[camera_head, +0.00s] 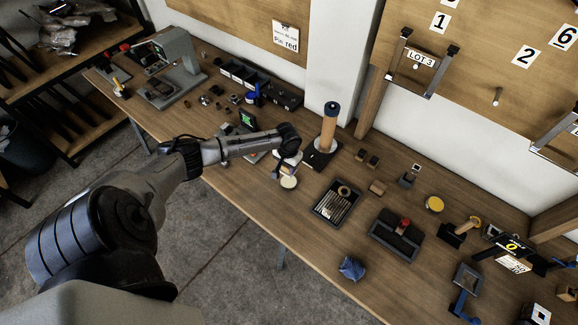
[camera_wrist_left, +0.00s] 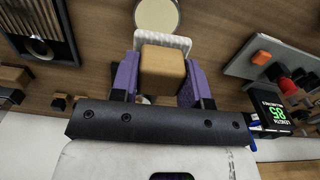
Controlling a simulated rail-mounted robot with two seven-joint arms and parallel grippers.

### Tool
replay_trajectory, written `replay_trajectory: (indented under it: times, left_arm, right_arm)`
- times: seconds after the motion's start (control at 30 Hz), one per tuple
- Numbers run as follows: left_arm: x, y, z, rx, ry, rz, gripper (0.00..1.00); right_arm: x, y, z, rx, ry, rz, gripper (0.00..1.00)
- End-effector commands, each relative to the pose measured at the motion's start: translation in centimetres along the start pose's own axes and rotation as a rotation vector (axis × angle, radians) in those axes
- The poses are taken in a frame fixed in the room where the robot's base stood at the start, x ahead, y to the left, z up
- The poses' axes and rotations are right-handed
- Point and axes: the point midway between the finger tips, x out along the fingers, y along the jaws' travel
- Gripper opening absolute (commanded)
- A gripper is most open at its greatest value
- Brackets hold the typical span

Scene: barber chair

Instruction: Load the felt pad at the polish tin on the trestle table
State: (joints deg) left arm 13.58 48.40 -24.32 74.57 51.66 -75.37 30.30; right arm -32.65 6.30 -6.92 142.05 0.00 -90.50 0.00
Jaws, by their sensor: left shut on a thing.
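My left gripper (camera_head: 286,160) is over the trestle table (camera_head: 230,170), near its front edge. In the left wrist view its purple fingers (camera_wrist_left: 162,78) are shut on a tan wooden block with a white felt pad (camera_wrist_left: 180,42) on its far end. A round, cream-topped tin, seemingly the polish tin (camera_head: 289,182), stands just below the gripper. It also shows in the left wrist view (camera_wrist_left: 157,13), just beyond the pad. Whether pad and tin touch cannot be told. The right gripper is not in view.
A tan cylinder on a dark base (camera_head: 328,125) stands close behind the gripper. A tray of tools (camera_head: 318,209) lies to the right, then a dark tray with a red knob (camera_head: 390,244).

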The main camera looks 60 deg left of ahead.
Motion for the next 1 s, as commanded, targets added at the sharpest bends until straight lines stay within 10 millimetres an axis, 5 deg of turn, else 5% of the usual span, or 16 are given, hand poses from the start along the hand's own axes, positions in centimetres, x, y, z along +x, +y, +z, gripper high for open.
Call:
replay_trajectory:
  times: [0.37,1.0]
  left_arm:
    - [0.7,0.5,-0.6,0.073,0.001,0.001,0.23]
    - [5.6,0.4,-0.6,0.072,0.002,0.0,0.23]
  right_arm:
    - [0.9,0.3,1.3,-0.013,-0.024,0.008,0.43]
    - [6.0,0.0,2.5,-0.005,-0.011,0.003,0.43]
